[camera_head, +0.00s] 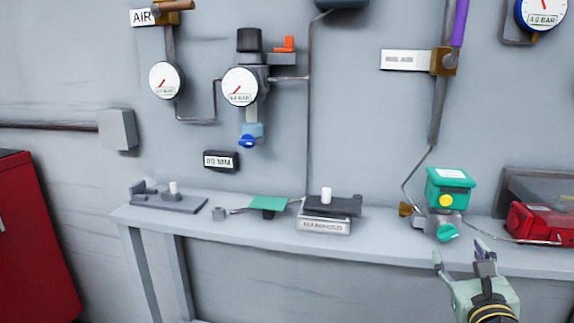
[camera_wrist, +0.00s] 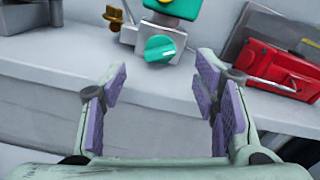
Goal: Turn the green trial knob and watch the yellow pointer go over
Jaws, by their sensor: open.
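The green trial knob (camera_head: 448,232) is on the front of a grey valve body (camera_head: 432,221) on the shelf, below a green box (camera_head: 450,190). In the wrist view the knob (camera_wrist: 160,49) shows a lighter raised bar, slightly tilted. A round yellow part (camera_head: 446,200) is on the box's front; I cannot make out a pointer on it. My gripper (camera_head: 462,252) is open and empty, in front of and below the knob. In the wrist view its two purple-padded fingers (camera_wrist: 158,95) stand wide apart, with the knob beyond and between them, not touched.
A red box (camera_head: 540,222) stands right of the valve. A brass fitting (camera_head: 405,209) and thin pipe are at its left. The grey shelf (camera_head: 270,240) also bears a manifold block (camera_head: 325,226) and a green plate (camera_head: 268,202). The space before the shelf is clear.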

